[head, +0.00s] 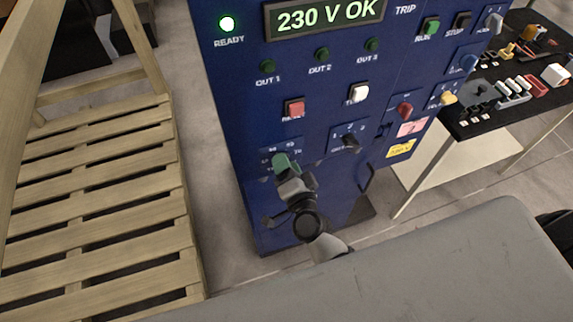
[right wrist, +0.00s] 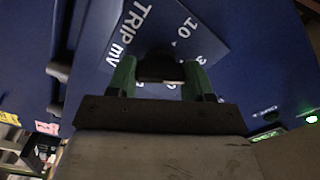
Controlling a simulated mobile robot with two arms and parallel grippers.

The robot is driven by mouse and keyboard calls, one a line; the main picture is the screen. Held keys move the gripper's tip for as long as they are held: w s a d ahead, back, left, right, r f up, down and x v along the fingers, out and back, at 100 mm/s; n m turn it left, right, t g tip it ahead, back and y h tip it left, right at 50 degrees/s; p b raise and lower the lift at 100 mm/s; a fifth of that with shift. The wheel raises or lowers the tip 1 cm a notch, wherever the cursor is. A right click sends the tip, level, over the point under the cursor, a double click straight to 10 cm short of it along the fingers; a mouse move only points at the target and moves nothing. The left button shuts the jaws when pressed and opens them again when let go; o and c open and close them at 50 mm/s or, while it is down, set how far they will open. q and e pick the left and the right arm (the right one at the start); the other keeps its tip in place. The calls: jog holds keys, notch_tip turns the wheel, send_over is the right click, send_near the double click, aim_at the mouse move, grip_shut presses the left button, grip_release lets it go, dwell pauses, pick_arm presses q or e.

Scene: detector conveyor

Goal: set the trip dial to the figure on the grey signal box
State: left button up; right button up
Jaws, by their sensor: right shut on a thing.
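The trip dial is a dark knob (right wrist: 160,66) on a blue plate marked "TRIP mV" in the right wrist view, with the figure 10 and part of a 3 readable. My right gripper (right wrist: 158,78) has its green fingers on both sides of the knob and is shut on it. In the head view my right gripper (head: 284,163) reaches the dial plate (head: 268,152) low on the blue cabinet and hides the knob. The dial's setting cannot be read. I cannot make out a grey signal box or its figure. My left gripper is not in view.
The blue cabinet (head: 235,100) has a display (head: 325,16) reading "230 V OK", a lit READY lamp (head: 227,24), and several buttons and knobs. Another dark rotary knob (head: 350,141) sits right of the gripper.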

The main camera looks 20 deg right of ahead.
jog(key=o, duration=0.9)
jog(key=shift+o, duration=0.2)
jog(key=s+b, duration=0.2)
jog(key=s, duration=0.8)
jog(key=shift+s+d+b, duration=0.2)
jog(key=shift+s+b, duration=0.2)
